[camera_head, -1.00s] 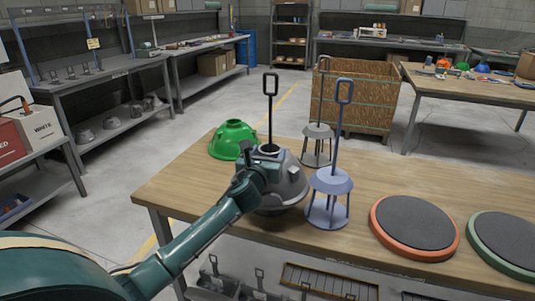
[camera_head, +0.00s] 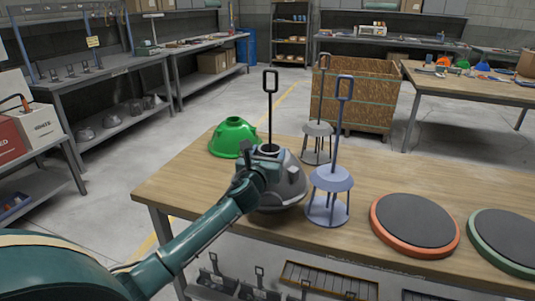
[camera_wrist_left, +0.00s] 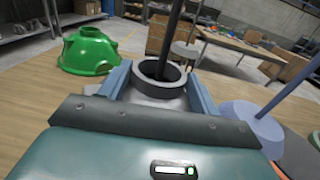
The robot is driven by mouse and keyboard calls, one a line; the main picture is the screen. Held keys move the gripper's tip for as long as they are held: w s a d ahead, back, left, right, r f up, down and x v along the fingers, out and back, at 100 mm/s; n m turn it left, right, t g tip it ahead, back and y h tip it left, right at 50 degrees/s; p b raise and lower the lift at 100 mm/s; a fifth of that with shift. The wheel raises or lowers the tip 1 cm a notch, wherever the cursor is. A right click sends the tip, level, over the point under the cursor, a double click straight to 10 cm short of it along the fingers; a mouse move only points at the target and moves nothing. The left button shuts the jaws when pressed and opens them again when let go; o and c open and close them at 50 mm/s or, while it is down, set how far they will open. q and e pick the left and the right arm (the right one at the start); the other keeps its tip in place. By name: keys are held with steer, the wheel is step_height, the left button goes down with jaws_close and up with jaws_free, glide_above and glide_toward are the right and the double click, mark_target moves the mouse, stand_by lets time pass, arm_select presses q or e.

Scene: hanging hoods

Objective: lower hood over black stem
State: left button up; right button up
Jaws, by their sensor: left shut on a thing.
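The black stem (camera_head: 270,108) stands upright on the wooden table, with a loop handle at its top. A grey hood (camera_head: 290,188) sits around it, and the stem comes up through the hood's collar, which also shows in the left wrist view (camera_wrist_left: 158,88). My left gripper (camera_head: 256,170) is shut on the hood near its collar; its fingers lie on both sides of the collar in the left wrist view. The hood hides the stem's lower part and base, so I cannot tell whether it rests on them. My right gripper is not in view.
A green hood (camera_head: 233,138) lies behind and left. A blue stem stand (camera_head: 330,180) is close at the right of the grey hood, and a grey stand (camera_head: 318,130) is behind. Orange-rimmed (camera_head: 415,222) and green-rimmed (camera_head: 507,240) round pads lie at the right.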

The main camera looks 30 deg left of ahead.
arm_select(q)
steer(key=o, duration=1.4)
steer(key=shift+r, duration=0.1)
steer(key=shift+c, duration=0.2)
steer(key=o, duration=0.3)
